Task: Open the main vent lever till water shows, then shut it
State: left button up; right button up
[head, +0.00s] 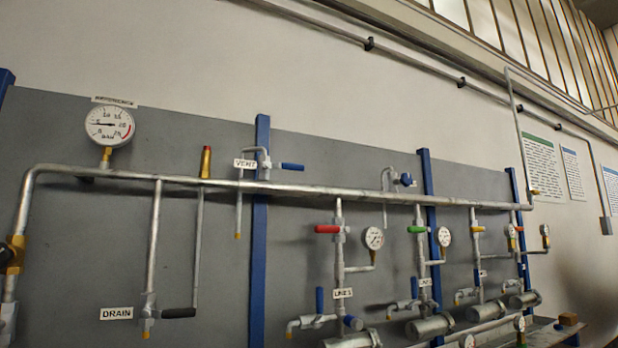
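The vent lever (292,166) is blue and lies about level, pointing right from a small valve on top of the long grey header pipe (330,192). A white VENT label (245,163) sits just left of it. A thin vent pipe (239,205) bends over and runs down in front of the grey panel to a brass tip. I see no water at this tip, though it is small in the picture. Neither of my grippers is in view.
A round pressure gauge (109,126) stands on the header at the left. A black drain lever (179,313) is low by the DRAIN label (116,313). Red (327,229) and green (416,230) levers and several gauges crowd the right. Blue posts (260,230) cross the panel.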

aim_at(285, 165)
jog(key=z, duration=0.8)
jog(key=i, duration=0.6)
jog(key=u, duration=1.1)
